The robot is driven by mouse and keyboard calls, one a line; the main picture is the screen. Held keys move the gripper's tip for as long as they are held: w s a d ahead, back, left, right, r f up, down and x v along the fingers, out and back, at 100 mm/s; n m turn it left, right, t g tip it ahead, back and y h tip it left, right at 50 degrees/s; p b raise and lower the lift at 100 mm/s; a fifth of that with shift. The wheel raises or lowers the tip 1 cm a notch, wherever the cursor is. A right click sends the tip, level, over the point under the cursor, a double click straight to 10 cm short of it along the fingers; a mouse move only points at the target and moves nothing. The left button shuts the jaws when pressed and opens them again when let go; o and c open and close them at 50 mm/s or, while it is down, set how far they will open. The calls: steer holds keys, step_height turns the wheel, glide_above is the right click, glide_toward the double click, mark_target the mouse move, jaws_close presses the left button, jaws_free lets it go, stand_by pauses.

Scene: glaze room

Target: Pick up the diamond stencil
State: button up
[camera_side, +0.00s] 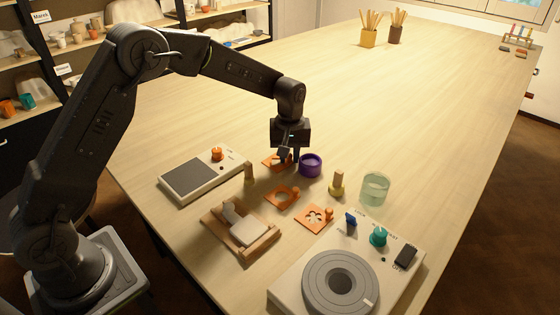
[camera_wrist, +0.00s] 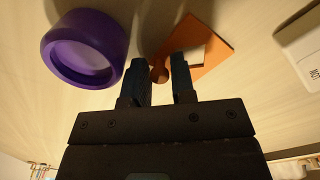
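The diamond stencil (camera_side: 268,162) is an orange plate on the table under my gripper (camera_side: 289,160). The wrist view shows part of this stencil (camera_wrist: 218,46), with a pale, straight-edged cutout partly hidden by a finger. Its orange knob (camera_wrist: 160,71) stands between my two fingers (camera_wrist: 160,78). The fingers are apart, with only a narrow gap at the knob, and I see no clear grip on it. Two other orange stencils lie nearer the camera in the side view: one with a round cutout (camera_side: 271,199) and one with a flower-like cutout (camera_side: 302,216).
A purple pot (camera_side: 310,165) stands close beside my gripper, also in the wrist view (camera_wrist: 85,50). A scale (camera_side: 190,178), a wooden cradle (camera_side: 258,246), a glass jar (camera_side: 375,188) and a banding wheel unit (camera_side: 290,284) stand around. The far table is mostly clear.

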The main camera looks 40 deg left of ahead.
jaws_close()
steer(key=shift+r, duration=0.15)
